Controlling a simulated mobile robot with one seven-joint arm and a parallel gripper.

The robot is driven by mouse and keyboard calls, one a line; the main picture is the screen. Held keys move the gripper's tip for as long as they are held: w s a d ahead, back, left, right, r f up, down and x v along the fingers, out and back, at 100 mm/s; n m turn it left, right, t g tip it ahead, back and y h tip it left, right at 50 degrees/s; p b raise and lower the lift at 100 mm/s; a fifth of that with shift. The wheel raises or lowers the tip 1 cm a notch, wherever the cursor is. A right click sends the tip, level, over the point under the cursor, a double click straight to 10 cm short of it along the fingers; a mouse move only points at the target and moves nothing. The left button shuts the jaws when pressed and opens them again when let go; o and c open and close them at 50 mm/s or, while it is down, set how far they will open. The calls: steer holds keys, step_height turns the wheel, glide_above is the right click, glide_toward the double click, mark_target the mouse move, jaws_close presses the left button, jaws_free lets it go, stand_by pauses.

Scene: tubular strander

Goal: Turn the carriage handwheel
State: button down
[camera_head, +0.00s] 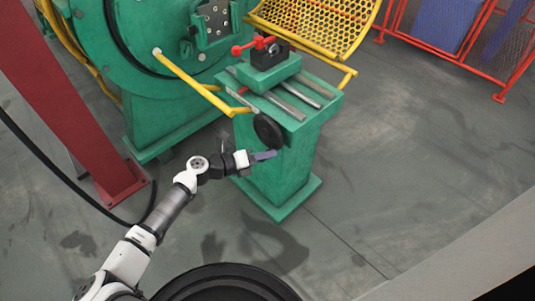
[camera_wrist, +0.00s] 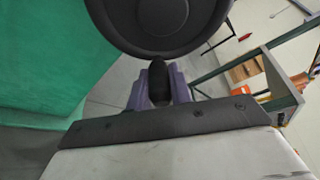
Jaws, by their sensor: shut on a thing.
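The black carriage handwheel (camera_head: 268,131) is on the near side of the green carriage stand (camera_head: 283,160) in the head view. Its dark rim and hub (camera_wrist: 160,18) fill the top of the wrist view. My gripper (camera_head: 265,155) is at the lower edge of the wheel. In the wrist view its purple fingers (camera_wrist: 159,88) are on both sides of the wheel's dark handle (camera_wrist: 158,75), shut on it. The handle points towards the wrist camera, below the rim. The contact faces are hidden.
On top of the stand are rails and a black block with a red lever (camera_head: 243,48). A yellow bar (camera_head: 188,77) and yellow mesh guard (camera_head: 310,22) are near it. A red post (camera_head: 75,95) stands left. The floor right of the stand is clear.

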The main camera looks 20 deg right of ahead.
steer(key=w+a+r+m+t+y+p, duration=0.3)
steer(key=w+m+t+p, duration=0.5)
steer(key=m, duration=1)
steer(key=shift+w+r+t+p, duration=0.3)
steer(key=shift+r+t+p, duration=0.3)
steer(key=shift+t+p, duration=0.7)
steer(key=shift+a, duration=0.1)
steer(key=c, duration=1.3)
jaws_free()
steer(key=shift+o, duration=0.2)
